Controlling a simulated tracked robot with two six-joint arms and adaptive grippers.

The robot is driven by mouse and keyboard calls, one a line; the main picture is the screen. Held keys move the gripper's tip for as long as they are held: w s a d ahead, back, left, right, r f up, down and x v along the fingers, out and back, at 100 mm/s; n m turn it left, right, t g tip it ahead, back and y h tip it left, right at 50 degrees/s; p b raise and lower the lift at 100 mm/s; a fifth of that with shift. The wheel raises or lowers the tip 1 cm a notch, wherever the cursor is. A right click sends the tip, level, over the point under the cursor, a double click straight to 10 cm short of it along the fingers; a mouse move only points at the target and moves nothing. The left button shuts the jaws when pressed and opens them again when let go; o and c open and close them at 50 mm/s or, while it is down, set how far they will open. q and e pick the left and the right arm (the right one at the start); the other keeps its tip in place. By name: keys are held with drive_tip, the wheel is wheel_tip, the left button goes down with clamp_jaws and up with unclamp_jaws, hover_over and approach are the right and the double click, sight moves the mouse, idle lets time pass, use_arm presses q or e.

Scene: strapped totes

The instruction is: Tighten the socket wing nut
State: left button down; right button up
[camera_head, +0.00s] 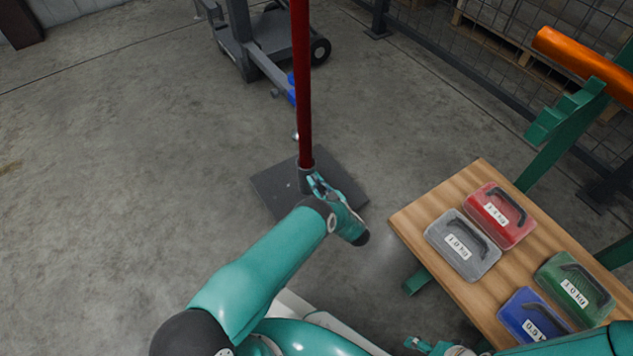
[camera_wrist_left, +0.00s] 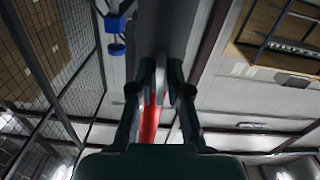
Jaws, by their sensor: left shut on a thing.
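A red pole (camera_head: 302,90) stands upright in a dark socket (camera_head: 306,172) on a square dark base plate (camera_head: 272,190) on the floor. My left gripper (camera_head: 317,185) is at the front right of the socket. In the left wrist view its two fingers (camera_wrist_left: 160,85) are shut on a small pale part, the socket wing nut (camera_wrist_left: 161,72). The nut is mostly covered by the fingers, and its turn angle cannot be told. The red pole also shows between the fingers (camera_wrist_left: 150,122). My right gripper (camera_head: 432,346) shows only partly at the bottom edge.
A wooden table (camera_head: 420,222) at right holds red (camera_head: 488,222), grey (camera_head: 450,240), green (camera_head: 565,298) and blue (camera_head: 520,318) cases. A green stand (camera_head: 560,125) carries an orange bar (camera_head: 575,55). A grey wheeled cart (camera_head: 262,40) stands behind the pole. The floor at left is clear.

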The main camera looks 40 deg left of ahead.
use_arm(q)
drive_tip(key=shift+s+f, duration=0.1)
drive_tip(key=shift+f, duration=0.15)
drive_tip(key=c, duration=1.3)
unclamp_jaws()
drive_tip(key=shift+r, duration=0.1)
drive_tip(key=shift+d, duration=0.1)
drive_tip(key=v, duration=1.2)
